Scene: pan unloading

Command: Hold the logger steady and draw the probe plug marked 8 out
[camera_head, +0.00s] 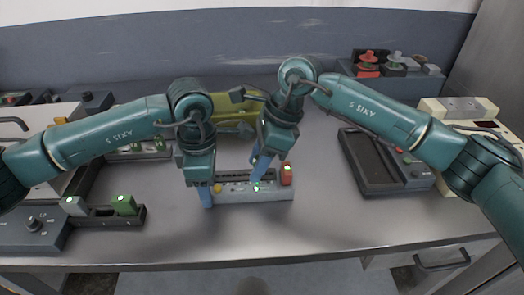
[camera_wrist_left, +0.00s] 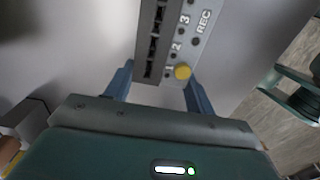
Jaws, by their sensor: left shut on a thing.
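The logger (camera_head: 227,196) is a long grey block with a dark slotted strip, lying on the bench. In the left wrist view its near end (camera_wrist_left: 184,48) shows the numbers 1, 2, 3, the word REC and a yellow button. A red plug (camera_head: 286,176) stands at its right end; I cannot read its marking. My left gripper (camera_head: 206,194) is shut on the logger's left end, with one finger along each side in the left wrist view (camera_wrist_left: 158,88). My right gripper (camera_head: 261,168) points down over the logger, just left of the red plug. Its jaw gap is not clear.
A yellow-green bin (camera_head: 205,108) stands behind the arms. A dark tray (camera_head: 370,160) lies to the right. At the left, a rack (camera_head: 100,217) holds a grey and a green plug. Red and grey parts (camera_head: 368,62) sit at the back right. Bench is clear in front of the logger.

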